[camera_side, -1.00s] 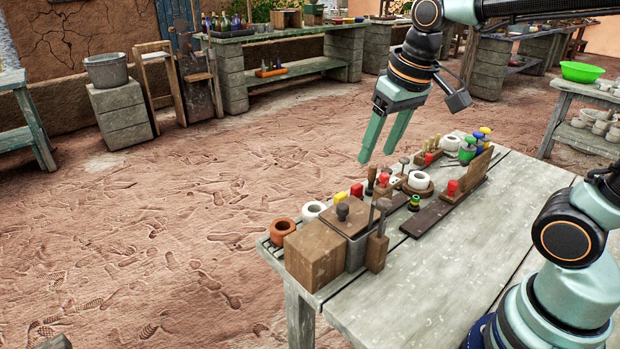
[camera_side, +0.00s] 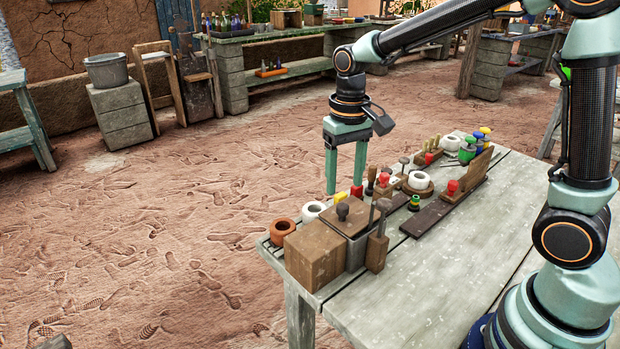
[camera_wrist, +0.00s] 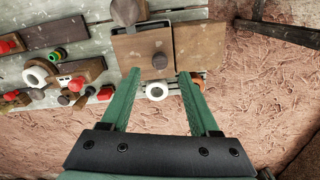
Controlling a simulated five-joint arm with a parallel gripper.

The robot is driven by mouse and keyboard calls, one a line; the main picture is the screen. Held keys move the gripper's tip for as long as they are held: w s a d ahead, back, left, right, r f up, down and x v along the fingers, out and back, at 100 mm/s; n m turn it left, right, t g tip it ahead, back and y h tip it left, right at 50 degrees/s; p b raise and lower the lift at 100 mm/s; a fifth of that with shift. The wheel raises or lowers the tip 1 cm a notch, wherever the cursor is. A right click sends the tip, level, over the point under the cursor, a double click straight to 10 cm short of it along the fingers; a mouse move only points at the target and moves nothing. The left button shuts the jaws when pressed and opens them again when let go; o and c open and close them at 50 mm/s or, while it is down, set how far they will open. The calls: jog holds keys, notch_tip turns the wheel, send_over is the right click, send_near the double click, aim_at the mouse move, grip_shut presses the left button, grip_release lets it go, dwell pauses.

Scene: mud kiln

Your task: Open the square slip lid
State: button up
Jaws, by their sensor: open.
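The square slip lid (camera_side: 350,216) is a brown wooden plate with a dark round knob (camera_side: 342,211) on top. It lies on a grey square box (camera_side: 356,253) near the table's left end. In the wrist view the lid (camera_wrist: 140,48) and its knob (camera_wrist: 159,61) show beyond my fingertips. My gripper (camera_side: 345,192) points down, open and empty, above and behind the box in the side view. In the wrist view my gripper (camera_wrist: 156,75) has its two green fingers apart, with the knob roughly between their line. The fingers appear clear of the lid.
A wooden block (camera_side: 316,256) stands left of the box, and a wooden holder (camera_side: 377,252) with upright tools stands right of it. An orange ring pot (camera_side: 283,231) and a white roll (camera_side: 313,211) sit behind. Bare table (camera_side: 430,290) lies at the front right.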

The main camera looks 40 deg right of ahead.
aim_at(342, 206)
jog(key=shift+f, duration=2.8)
grip_shut()
jog(key=shift+a+r, duration=0.1)
